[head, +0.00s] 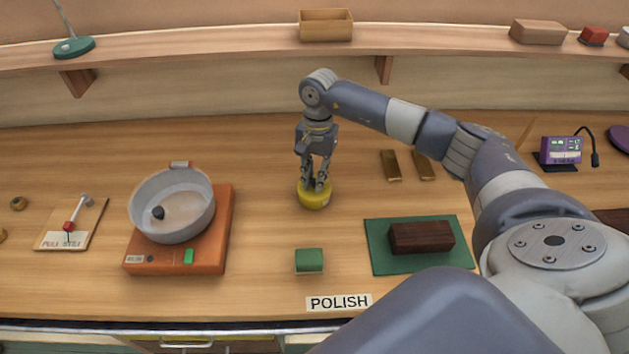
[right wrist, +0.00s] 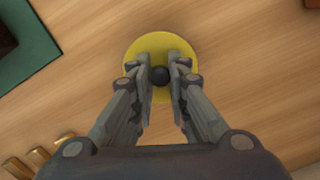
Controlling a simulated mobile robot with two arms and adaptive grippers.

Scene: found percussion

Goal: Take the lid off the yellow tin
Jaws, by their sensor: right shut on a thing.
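The yellow tin (head: 314,200) stands upright on the workbench, near the middle of the head view. My right gripper (head: 316,186) points straight down over it. In the right wrist view, the tin's round yellow lid (right wrist: 150,45) has a dark round knob (right wrist: 159,75) at its centre. My right gripper (right wrist: 160,77) is shut on that knob, one finger on each side. The lid appears to sit on the tin; the fingers hide part of the top, so I cannot tell if there is a gap. My left gripper is not in view.
A green block (head: 309,261) and a POLISH label (head: 339,302) lie in front of the tin. A dark brown block rests on a green mat (head: 384,263) to the right. An orange unit (head: 216,247) with a metal pan (head: 189,222) stands left. Bare bench surrounds the tin.

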